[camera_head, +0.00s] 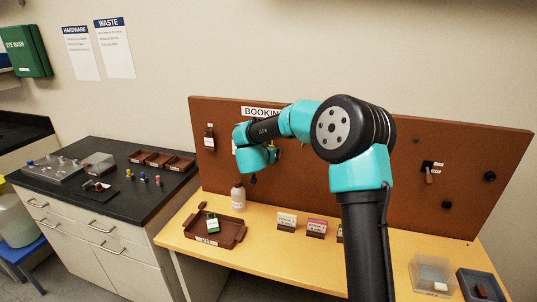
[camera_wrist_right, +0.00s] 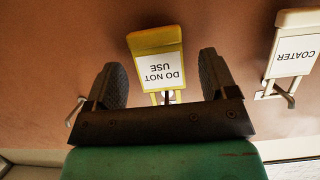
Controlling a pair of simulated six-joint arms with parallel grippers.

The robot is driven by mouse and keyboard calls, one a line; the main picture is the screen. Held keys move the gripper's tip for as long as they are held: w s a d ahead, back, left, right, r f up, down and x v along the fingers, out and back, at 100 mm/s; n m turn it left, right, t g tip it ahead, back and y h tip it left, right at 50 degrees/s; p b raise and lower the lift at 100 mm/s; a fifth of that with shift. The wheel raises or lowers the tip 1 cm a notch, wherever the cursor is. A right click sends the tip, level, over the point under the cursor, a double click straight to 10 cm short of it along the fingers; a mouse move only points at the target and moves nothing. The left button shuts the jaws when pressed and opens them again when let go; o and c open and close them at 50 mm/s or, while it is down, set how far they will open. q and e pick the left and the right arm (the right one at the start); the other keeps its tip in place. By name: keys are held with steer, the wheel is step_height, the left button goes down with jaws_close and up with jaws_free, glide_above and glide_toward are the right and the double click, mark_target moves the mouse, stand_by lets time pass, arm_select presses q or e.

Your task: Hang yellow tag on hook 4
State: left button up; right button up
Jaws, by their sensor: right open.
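In the right wrist view the yellow tag (camera_wrist_right: 145,42), with a white "DO NOT USE" label, appears upside down against the brown board. A metal hook (camera_wrist_right: 166,97) shows at its lower edge in that picture, and the tag seems to hang there. My right gripper (camera_wrist_right: 162,64) is open, one finger on each side of the tag, with visible gaps. In the head view my right gripper (camera_head: 254,179) is at the board (camera_head: 300,175), and my arm hides the tag and most hooks. An empty hook (camera_wrist_right: 75,112) shows left of the tag. Hook numbers are not readable. My left gripper is not in view.
A white "COATER" tag (camera_wrist_right: 292,50) hangs close by on the right in the wrist view. A dark-red tagged item (camera_head: 210,138) is at the board's left.

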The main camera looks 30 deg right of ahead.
steer(key=shift+c, duration=0.4)
steer(key=c, duration=0.9)
